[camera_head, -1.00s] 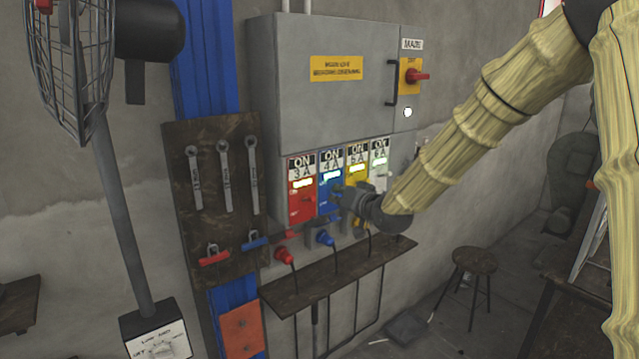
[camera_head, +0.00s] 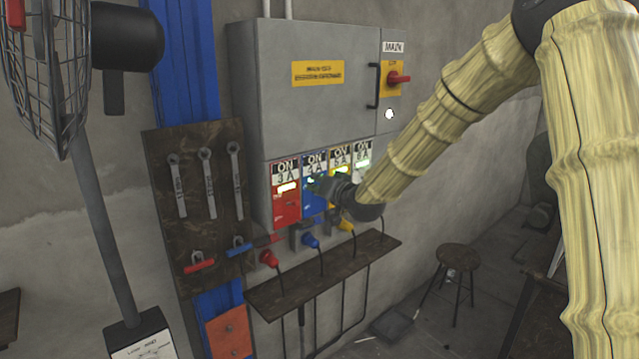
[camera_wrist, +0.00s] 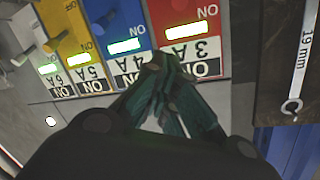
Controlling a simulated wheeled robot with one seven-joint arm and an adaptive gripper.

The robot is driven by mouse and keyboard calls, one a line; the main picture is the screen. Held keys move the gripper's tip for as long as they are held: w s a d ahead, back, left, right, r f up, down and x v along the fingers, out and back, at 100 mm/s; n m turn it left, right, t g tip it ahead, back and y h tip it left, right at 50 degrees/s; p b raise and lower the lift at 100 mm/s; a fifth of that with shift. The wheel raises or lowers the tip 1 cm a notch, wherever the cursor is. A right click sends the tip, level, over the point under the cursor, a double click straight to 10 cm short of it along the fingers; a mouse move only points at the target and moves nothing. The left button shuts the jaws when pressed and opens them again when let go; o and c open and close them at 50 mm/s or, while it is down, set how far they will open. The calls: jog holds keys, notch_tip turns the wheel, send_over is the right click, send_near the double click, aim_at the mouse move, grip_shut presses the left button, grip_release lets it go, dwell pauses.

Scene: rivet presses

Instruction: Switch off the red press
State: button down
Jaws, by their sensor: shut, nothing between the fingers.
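The red switch panel (camera_head: 285,207), marked ON and 3 A, is leftmost in the row under the grey cabinet; its light strip is lit. It also shows upside down in the wrist view (camera_wrist: 184,30), with a red knob (camera_wrist: 180,5) at the top edge. The blue panel (camera_head: 311,199) is beside it, partly hidden by my gripper (camera_head: 316,184). In the wrist view my gripper (camera_wrist: 155,63) is shut and empty, its tips over the border of the blue and red panels, near their labels. I cannot tell whether it touches them. No press itself is recognisable.
Yellow (camera_head: 339,158) and white (camera_head: 363,157) panels stand to the right. The grey cabinet (camera_head: 300,110) above has a red main switch (camera_head: 399,78). Plugs and a wooden shelf (camera_head: 330,275) are below. A tool board (camera_head: 165,225) and a fan (camera_head: 95,200) stand left, a stool (camera_head: 457,258) right.

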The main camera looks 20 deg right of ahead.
aim_at(293, 204)
jog(key=p+x, duration=0.2)
jog(key=x, duration=0.4)
jog(key=shift+w+p, duration=0.15)
jog(key=shift+p, duration=0.2)
jog(key=f, duration=0.1)
jog(key=s+a+f+p, duration=0.1)
jog(key=s+f+p, duration=0.1)
jog(key=shift+s+a, duration=0.1)
jog(key=shift+a, duration=0.2)
jog(key=shift+s+f+b, duration=0.1)
jog(key=shift+f+b, duration=0.2)
jog(key=shift+b, duration=0.6)
